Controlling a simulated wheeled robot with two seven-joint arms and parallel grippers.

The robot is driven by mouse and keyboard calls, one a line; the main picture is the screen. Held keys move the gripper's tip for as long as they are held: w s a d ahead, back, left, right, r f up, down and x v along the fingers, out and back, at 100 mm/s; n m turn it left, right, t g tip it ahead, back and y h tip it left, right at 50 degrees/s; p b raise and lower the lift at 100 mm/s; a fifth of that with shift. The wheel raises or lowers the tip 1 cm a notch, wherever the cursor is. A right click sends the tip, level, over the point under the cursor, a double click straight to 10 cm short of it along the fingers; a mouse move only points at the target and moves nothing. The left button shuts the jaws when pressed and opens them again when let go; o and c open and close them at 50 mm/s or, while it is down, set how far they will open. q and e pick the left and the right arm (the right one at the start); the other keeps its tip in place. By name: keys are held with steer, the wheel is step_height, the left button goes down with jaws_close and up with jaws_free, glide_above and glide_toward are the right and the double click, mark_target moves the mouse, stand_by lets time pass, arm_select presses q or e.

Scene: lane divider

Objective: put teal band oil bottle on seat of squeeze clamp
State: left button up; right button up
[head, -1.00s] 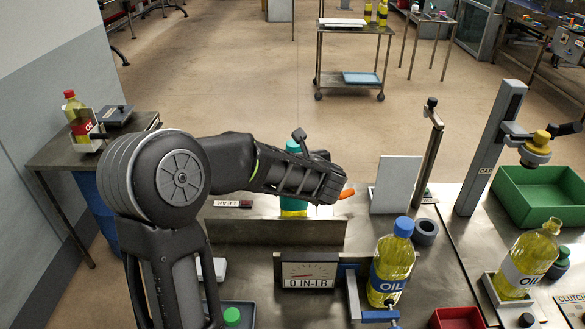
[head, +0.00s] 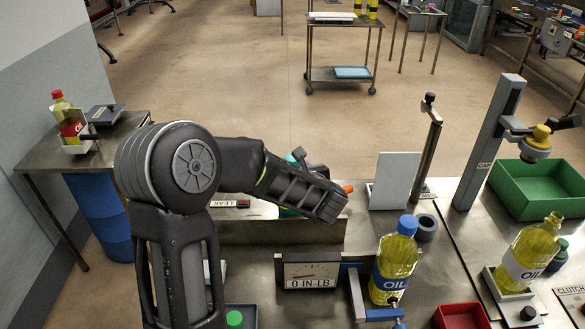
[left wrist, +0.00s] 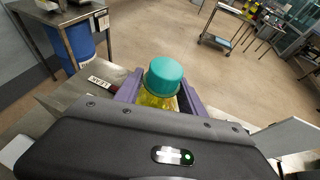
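The teal band oil bottle has a teal cap (head: 291,160) and is mostly hidden behind my left gripper in the head view. In the left wrist view its teal cap (left wrist: 164,76) and yellow shoulder (left wrist: 152,99) show between the purple fingers. My left gripper (left wrist: 162,98) has a finger close against each side of the bottle and looks shut on it. A clamp with blue parts (head: 352,272) stands at the front bench, beside a blue-banded oil bottle (head: 394,262); I cannot tell whether it is the squeeze clamp. My right gripper is not in view.
A low metal panel (head: 270,233) runs in front of the held bottle. A gauge (head: 311,271) reads 0 IN-LB. A pale upright plate (head: 394,181), a grey ring (head: 426,227), a red bin (head: 461,316) and a green bin (head: 540,191) stand to the right.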

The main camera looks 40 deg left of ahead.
arm_select(q)
steer(key=shift+o, duration=0.9)
steer(key=shift+d+r, duration=0.1)
steer(key=shift+r, duration=0.05)
steer(key=v, duration=1.1)
steer(key=shift+s+d+r+b, duration=0.2)
steer(key=shift+s+d+b, duration=0.05)
steer(key=shift+b, duration=0.2)
